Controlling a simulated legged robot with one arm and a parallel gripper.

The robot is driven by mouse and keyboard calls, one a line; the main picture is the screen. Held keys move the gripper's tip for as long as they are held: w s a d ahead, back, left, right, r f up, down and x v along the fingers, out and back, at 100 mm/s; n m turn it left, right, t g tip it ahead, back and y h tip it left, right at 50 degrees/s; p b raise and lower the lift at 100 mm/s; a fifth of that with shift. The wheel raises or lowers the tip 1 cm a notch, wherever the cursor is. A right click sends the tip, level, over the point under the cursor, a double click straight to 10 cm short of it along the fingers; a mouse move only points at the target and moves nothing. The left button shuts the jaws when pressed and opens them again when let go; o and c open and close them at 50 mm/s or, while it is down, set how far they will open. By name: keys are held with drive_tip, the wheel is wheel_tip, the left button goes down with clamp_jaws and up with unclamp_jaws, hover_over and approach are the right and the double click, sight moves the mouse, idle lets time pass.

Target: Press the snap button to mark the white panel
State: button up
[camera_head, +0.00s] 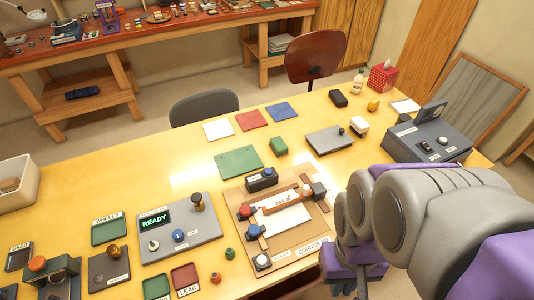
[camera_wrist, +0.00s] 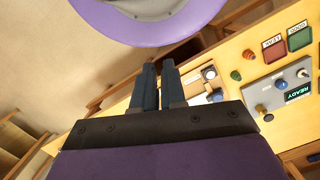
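A white panel (camera_head: 287,218) lies flat in a wooden corner fixture (camera_head: 315,235) on the yellow table. A red knob (camera_head: 245,212) and a blue knob (camera_head: 254,231) sit at its left edge. A round pale-topped button (camera_head: 262,261) is at the fixture's front left corner; a similar round button shows in the wrist view (camera_wrist: 208,73). I cannot read which control is labelled snap. My gripper (camera_wrist: 159,63) is empty, its two dark fingers nearly together with a thin slit between them. In the head view it is low, right of the fixture, partly cut off, apart from the button.
A grey console (camera_head: 185,240) with a lit READY display stands left of the fixture. A black box with a blue top (camera_head: 262,180) is behind the panel. A grey switch console (camera_head: 425,140) is at the right.

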clamp_jaws()
drive_tip(key=shift+w, duration=0.1)
idle(1.1)
drive_tip(key=w+a+f+m+t+y+p, duration=0.1)
drive_tip(key=w+a+f+m+t, duration=0.2)
drive_tip(key=w, duration=1.2)
drive_tip(key=w+a+f+m+t+y+p, duration=0.1)
drive_tip(key=w+a+f+m+t+y, duration=0.1)
drive_tip(key=w+m, duration=0.8)
drive_tip(key=w+a+f+m+t+y+p, duration=0.1)
drive_tip(key=w+a+f+m+t, duration=0.3)
drive_tip(key=w, duration=1.7)
drive_tip(key=shift+w+a+f+m+y, duration=0.15)
drive_tip(key=shift+a+f+m+y, duration=0.45)
drive_tip(key=shift+a+f+m, duration=0.9)
